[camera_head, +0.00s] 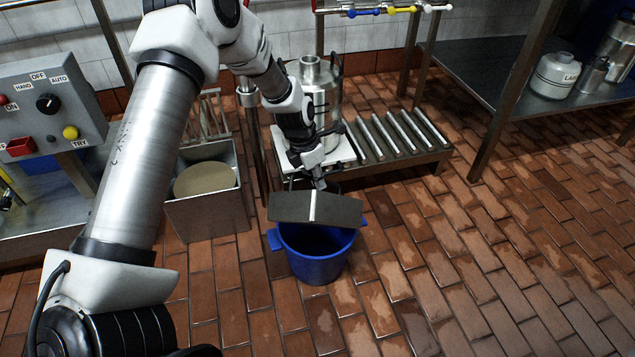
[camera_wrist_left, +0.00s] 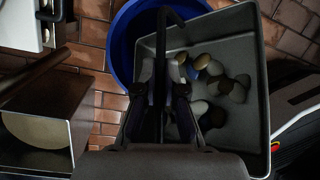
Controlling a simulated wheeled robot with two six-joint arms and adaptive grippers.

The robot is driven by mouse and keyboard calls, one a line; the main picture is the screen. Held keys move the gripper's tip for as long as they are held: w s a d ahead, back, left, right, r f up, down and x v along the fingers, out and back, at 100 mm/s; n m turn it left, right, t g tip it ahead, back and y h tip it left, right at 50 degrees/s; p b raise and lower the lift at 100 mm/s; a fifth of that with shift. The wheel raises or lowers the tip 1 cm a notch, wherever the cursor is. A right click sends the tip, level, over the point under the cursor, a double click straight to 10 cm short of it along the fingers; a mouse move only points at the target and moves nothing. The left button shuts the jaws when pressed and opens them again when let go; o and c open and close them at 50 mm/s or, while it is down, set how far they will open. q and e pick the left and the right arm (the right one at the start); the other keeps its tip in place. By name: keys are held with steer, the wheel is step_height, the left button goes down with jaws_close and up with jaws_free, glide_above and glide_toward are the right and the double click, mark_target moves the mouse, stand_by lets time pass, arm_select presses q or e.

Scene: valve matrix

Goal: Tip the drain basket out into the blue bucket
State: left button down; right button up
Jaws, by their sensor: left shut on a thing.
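The grey drain basket (camera_head: 342,210) hangs from my left gripper (camera_head: 318,182), over the back part of the blue bucket (camera_head: 318,268). In the wrist view the fingers are shut on the basket's dark handle, and the basket (camera_wrist_left: 240,50) holds several small rounded pieces (camera_wrist_left: 200,70), tan, dark, white and one blue. The bucket (camera_wrist_left: 123,45) shows there as a blue rim beside and partly under the basket. The bucket stands on the floor, its opening partly covered by the basket in the head view. The bucket's bottom is hidden. My right gripper is out of view.
A steel box (camera_head: 208,215) with a round tan disc inside stands left of the bucket. Behind are a low roller bench (camera_head: 400,165) and a metal canister (camera_head: 312,85). A control panel (camera_head: 45,105) stands at the left. The tiled floor right of the bucket is clear.

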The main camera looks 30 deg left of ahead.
arm_select(q)
steer(key=g+h+b, duration=0.2)
steer(key=g, duration=0.1)
steer(key=f+n+g+h+b, duration=0.1)
steer(key=g+h+b, duration=0.1)
steer(key=g, duration=0.2)
steer(key=shift+w+a+f+g+h, duration=0.2)
steer(key=shift+g+h, duration=0.1)
steer(key=shift+h, duration=0.1)
steer(key=shift+d+r+g+h+b, duration=0.1)
steer(key=shift+r+g+h+b, duration=0.3)
steer(key=shift+b, duration=1)
